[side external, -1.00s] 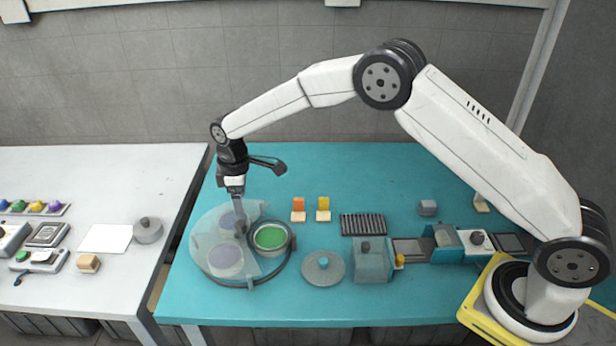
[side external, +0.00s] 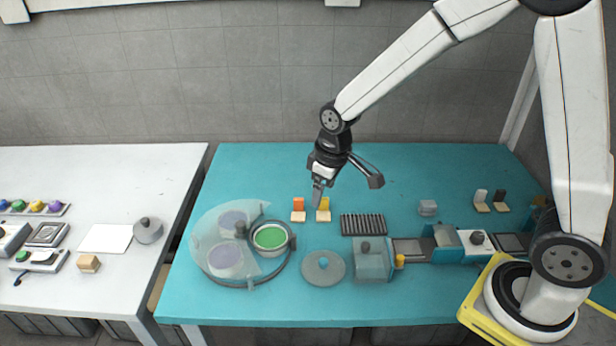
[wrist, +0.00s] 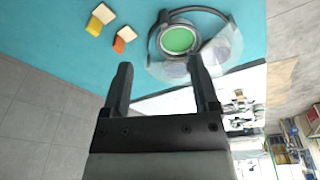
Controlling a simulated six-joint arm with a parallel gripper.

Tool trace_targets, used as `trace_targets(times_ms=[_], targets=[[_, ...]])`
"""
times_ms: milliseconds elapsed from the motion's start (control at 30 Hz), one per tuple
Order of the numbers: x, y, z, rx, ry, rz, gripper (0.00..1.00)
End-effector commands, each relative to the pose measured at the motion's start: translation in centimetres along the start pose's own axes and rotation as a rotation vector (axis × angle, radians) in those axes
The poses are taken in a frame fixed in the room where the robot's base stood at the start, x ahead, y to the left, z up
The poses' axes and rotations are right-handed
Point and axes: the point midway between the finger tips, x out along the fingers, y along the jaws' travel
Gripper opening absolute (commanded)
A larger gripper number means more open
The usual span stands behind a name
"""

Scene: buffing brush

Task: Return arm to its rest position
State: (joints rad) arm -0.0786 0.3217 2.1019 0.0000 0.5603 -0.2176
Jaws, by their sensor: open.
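My gripper (side external: 317,196) is above the teal table (side external: 430,305), over its back middle part. Its two fingers stand apart in the wrist view (wrist: 160,82), with nothing between them. In the side external view it hangs tilted, just behind or above the orange (side external: 298,204) and yellow (side external: 324,204) blocks with pale bases. I cannot tell its exact height. The buffing brush is not clearly identifiable.
A grey round lid (side external: 323,268), a black ribbed rack (side external: 363,225) and a translucent box (side external: 373,262) stand on the table. A row of fixtures (side external: 450,240) runs right. A white table (side external: 110,190) with buttons and blocks is at left. The back of the teal table is mostly clear.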

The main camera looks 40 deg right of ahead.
Motion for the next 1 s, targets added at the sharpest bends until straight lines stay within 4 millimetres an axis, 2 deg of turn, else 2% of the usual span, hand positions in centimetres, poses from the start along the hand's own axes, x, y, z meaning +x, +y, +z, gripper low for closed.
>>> trace_targets(times_ms=[33, 300, 500, 700, 1000], targets=[[-0.4, 0.1, 1.3, 0.03, 0.007, 0.003, 0.77], [-1.4, 0.0, 8.0, 0.193, 0.047, 0.017, 0.77], [-1.6, -0.3, 11.3, 0.272, 0.067, 0.022, 0.77], [-1.6, -0.4, 12.3, 0.297, 0.072, 0.023, 0.77], [-1.6, -0.4, 12.3, 0.296, 0.072, 0.023, 0.77]])
